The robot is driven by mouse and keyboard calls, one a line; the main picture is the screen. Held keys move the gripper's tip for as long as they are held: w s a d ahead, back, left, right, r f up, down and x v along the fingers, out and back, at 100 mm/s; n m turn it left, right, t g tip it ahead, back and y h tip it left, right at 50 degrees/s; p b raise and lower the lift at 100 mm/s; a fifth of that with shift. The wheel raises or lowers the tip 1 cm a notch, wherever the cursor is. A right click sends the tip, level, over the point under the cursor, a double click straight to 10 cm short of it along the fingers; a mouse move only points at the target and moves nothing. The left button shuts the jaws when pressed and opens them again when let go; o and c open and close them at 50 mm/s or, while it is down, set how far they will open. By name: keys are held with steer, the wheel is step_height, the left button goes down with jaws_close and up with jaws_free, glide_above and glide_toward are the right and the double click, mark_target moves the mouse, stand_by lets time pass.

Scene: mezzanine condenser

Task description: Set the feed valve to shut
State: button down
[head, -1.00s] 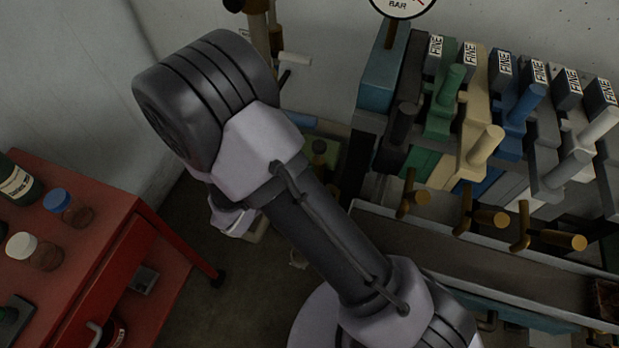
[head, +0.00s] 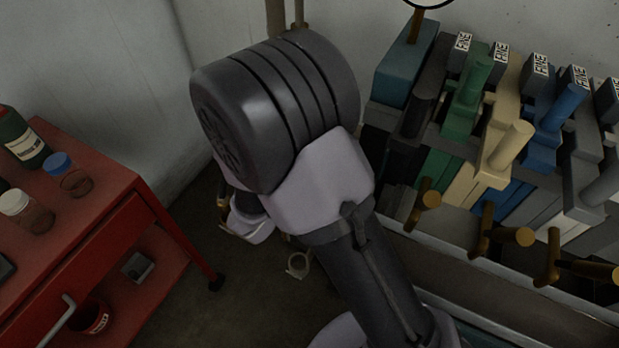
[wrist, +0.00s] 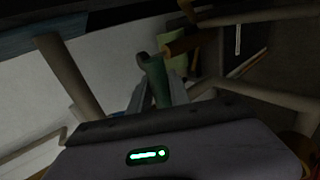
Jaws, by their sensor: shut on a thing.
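In the wrist view my gripper (wrist: 158,92) has its two grey fingers closed on either side of a dark green handle (wrist: 154,70). The handle rises between the fingers, and its far end stands clear of them. A yellow-green plate (wrist: 172,52) shows behind it. I cannot make out a label or a position mark that names the feed valve. In the head view my arm hides the fingers and the held handle.
A bank of coloured levers (head: 505,150) marked FINE stands at the right, with brass handles (head: 510,236) below. A red cart (head: 95,200) with bottles stands at the left. Pipes (wrist: 70,75) flank the gripper.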

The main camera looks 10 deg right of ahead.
steer(key=shift+f, duration=0.1)
steer(key=c, duration=1.2)
jaws_free()
steer(key=p+v, duration=0.6)
steer(key=v, duration=1.1)
steer(key=shift+a, duration=0.2)
steer(key=shift+s, duration=0.1)
